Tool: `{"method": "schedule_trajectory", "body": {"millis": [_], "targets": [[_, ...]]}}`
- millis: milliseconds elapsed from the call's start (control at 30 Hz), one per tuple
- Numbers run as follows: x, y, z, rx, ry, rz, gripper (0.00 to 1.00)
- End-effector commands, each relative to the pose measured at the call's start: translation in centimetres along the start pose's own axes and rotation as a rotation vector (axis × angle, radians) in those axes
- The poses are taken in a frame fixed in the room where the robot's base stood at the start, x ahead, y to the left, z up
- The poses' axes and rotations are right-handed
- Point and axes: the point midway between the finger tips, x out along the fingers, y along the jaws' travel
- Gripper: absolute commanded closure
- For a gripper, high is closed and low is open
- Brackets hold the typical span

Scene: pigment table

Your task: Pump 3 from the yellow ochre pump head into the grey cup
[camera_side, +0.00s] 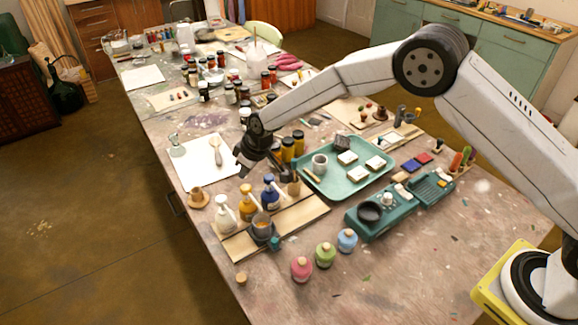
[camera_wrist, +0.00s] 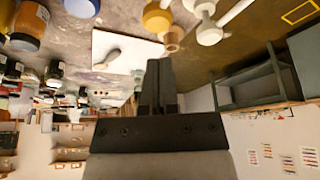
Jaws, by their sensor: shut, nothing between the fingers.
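The yellow ochre pump bottle (camera_side: 248,204) stands between a white pump bottle (camera_side: 225,217) and a blue one (camera_side: 270,193) on a wooden board. In the wrist view the yellow bottle (camera_wrist: 157,18) is at the top edge, partly cut off. A grey cup (camera_side: 262,233) stands in front of the yellow bottle, and its inside looks ochre. My gripper (camera_side: 241,172) is above and behind the bottles, apart from them, over the near end of a white sheet. In the wrist view my gripper (camera_wrist: 160,66) has its fingers together, with nothing between them.
A teal tray (camera_side: 350,190) with another, lighter grey cup (camera_side: 320,162) and white blocks is to the right. Pink (camera_side: 301,269), green (camera_side: 325,255) and light blue (camera_side: 347,240) bottles stand nearer. Several jars stand behind. The near table surface is mostly clear.

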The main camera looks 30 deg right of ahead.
Motion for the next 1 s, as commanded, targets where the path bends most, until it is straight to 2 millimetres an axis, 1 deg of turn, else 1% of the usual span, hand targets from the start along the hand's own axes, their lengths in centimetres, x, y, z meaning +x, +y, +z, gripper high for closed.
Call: {"method": "schedule_trajectory", "body": {"millis": [400,600,1000], "targets": [[-2.8,0.0,-1.2,-0.001,0.001,0.001,1.0],[-3.8,0.0,-1.6,0.0,0.0,0.0,1.0],[-4.1,0.0,-1.7,0.0,-0.001,0.0,1.0]]}}
